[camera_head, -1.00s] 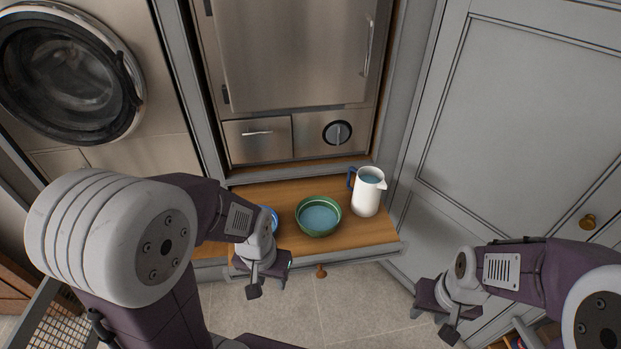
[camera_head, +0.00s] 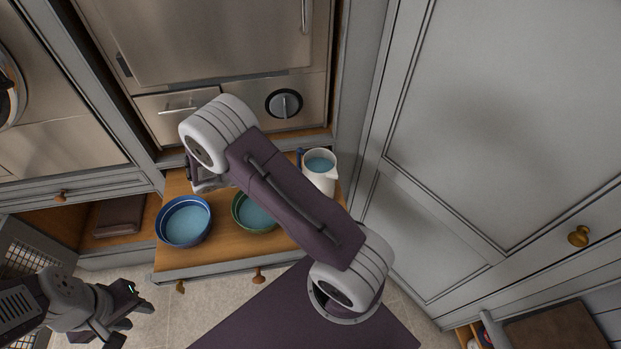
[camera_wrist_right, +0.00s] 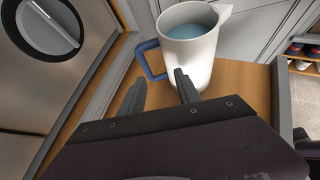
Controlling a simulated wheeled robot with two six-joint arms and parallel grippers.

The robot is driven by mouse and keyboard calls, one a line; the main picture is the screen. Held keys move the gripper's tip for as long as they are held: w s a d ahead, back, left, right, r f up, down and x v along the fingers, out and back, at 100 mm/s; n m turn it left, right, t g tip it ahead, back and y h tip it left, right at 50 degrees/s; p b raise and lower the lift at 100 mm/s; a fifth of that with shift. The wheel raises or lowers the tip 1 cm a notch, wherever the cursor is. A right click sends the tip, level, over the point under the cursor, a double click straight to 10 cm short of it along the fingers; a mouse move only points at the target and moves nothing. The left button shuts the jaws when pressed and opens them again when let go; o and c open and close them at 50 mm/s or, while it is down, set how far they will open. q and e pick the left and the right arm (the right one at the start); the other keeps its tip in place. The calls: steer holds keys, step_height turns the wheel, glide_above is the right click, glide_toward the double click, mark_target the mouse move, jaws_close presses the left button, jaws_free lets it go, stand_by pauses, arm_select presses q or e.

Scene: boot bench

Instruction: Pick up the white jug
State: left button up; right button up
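The white jug (camera_head: 319,181) stands upright on the wooden pull-out shelf (camera_head: 222,251), near its right end. It holds blue liquid, and its blue handle shows at its left side. In the right wrist view the jug (camera_wrist_right: 197,55) is close ahead, with its blue handle (camera_wrist_right: 148,62) toward my right gripper (camera_wrist_right: 158,85). That gripper's fingers are apart, and the handle shows in the gap between the tips; I cannot tell if they touch. My left gripper (camera_head: 128,312) is open and empty at the lower left, away from the shelf.
A blue bowl (camera_head: 184,222) and a green bowl (camera_head: 255,212), both with blue contents, stand left of the jug. A steel appliance (camera_head: 220,50) rises behind the shelf. A grey cabinet door (camera_head: 500,120) is to the right. Floor in front is partly clear.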

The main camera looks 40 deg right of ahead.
mark_target(299, 166)
steer(key=shift+n+t+h, duration=0.5)
steer(key=shift+n+h, duration=0.1)
steer(key=shift+n, duration=0.2)
steer(key=d, duration=0.1)
steer(key=w+d+f, duration=0.2)
steer(key=d, duration=0.1)
steer(key=shift+w, duration=0.2)
steer(key=x, duration=0.5)
steer(key=shift+w+d+f, duration=0.15)
steer(key=shift+w+f, duration=0.05)
steer(key=shift+f, duration=0.1)
steer(key=shift+r, duration=0.1)
jaws_close()
